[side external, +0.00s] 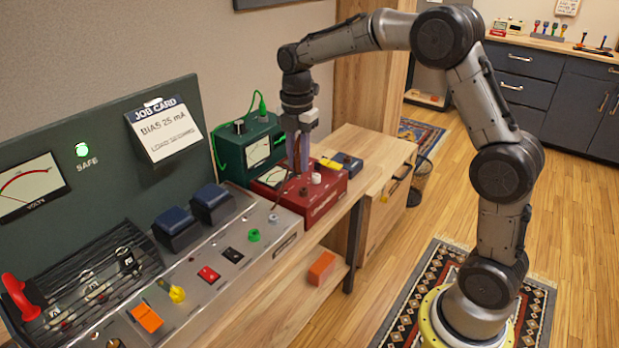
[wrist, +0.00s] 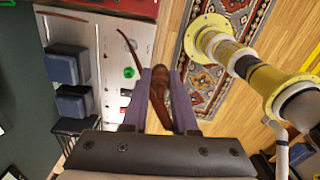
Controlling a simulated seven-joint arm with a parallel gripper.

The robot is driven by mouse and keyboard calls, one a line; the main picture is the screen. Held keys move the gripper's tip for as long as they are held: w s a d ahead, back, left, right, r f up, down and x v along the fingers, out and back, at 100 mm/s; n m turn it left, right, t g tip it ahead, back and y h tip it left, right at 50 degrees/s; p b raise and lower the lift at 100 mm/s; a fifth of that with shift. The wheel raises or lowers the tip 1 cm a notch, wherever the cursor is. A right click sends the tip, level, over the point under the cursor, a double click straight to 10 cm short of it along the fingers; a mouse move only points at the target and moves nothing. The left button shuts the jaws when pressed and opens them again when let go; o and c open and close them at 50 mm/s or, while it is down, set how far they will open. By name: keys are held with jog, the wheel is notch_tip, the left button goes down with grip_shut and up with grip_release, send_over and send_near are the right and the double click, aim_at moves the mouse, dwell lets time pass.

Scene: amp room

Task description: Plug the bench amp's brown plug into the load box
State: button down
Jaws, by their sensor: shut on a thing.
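My gripper (side external: 297,172) hangs pointing down over the red box at the end of the bench. In the wrist view its two purple fingers (wrist: 160,100) are shut on the brown plug (wrist: 158,98). A brown lead runs from the plug toward the amp's panel. The bench amp (side external: 215,262) is a long grey chassis with knobs, tubes and two dark blue blocks. A red box (side external: 318,200) with a meter and a white knob stands at its right end; its lettering is too small to read, so I cannot tell if it is the load box. The plug's tip is hidden.
A green metered box (side external: 247,147) with a green lead stands behind the red box. A small dark blue box (side external: 347,162) sits to the right on the wooden cabinet. A job card (side external: 163,130) hangs on the amp's back panel beside a lit green SAFE lamp (side external: 82,150).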

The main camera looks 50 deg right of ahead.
jog(key=w+d+f, duration=0.2)
jog(key=w+d, duration=0.4)
jog(key=d, duration=0.1)
jog(key=shift+m, duration=0.6)
jog(key=shift+d+f, duration=0.5)
jog(key=shift+f, duration=0.85)
jog(key=shift+d+f, duration=0.45)
jog(key=shift+f, duration=0.85)
jog(key=shift+d+f, duration=0.5)
jog(key=shift+f, duration=0.85)
jog(key=shift+f, duration=1.8)
jog(key=c, duration=0.6)
grip_release()
notch_tip(320, 180, up, 14)
jog(key=shift+f, duration=0.1)
